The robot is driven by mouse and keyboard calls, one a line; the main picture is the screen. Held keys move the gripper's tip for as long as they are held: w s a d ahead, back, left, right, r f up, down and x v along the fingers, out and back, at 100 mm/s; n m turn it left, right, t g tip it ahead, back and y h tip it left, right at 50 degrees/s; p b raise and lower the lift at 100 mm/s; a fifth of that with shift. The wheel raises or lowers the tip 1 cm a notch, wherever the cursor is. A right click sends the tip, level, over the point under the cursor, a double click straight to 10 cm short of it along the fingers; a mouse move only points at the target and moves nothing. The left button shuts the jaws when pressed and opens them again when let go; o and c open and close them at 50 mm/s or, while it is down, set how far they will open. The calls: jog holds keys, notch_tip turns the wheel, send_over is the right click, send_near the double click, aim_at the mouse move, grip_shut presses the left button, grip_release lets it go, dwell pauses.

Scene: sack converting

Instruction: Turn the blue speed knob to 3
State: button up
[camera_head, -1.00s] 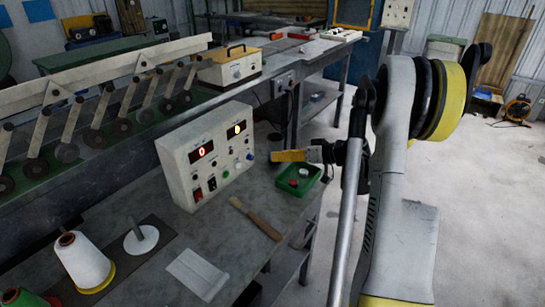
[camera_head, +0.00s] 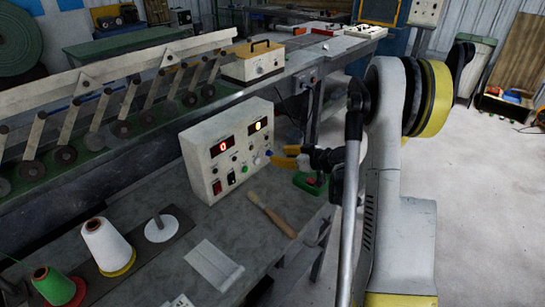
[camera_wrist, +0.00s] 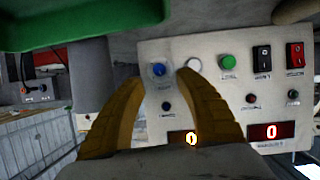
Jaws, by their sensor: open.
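The blue speed knob (camera_wrist: 159,69) sits on the face of the pale control box (camera_head: 202,165), at the right of its front in the head view. My gripper (camera_wrist: 162,78) is open, its yellow fingers spread on both sides of the knob in the wrist view, which looks upside down. In the head view my gripper (camera_head: 274,156) is close against the box face and partly covers the knob's area. I cannot tell whether the fingers touch the knob. The red display (camera_wrist: 271,131) and the yellow display (camera_wrist: 191,138) each read 0.
Near the knob are a white button (camera_wrist: 193,65), a green button (camera_wrist: 228,62) and black and red rocker switches. A green tray (camera_head: 309,185) lies below my gripper. A wooden-handled brush (camera_head: 271,214) and thread spools (camera_head: 106,245) are on the bench.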

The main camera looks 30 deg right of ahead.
aim_at(272, 153)
jog(key=b+x, duration=0.1)
jog(key=x, duration=0.4)
jog(key=shift+c, duration=0.6)
grip_shut()
jog(key=m+y, duration=0.1)
jog(key=m, duration=0.1)
jog(key=m+g+y, duration=0.1)
jog(key=m, duration=0.1)
jog(key=shift+d+y, duration=0.25)
jog(key=shift+y, duration=0.15)
jog(key=m+y, duration=0.2)
jog(key=m, duration=0.2)
jog(key=shift+w+f+y, duration=0.1)
jog(key=shift+y, duration=0.3)
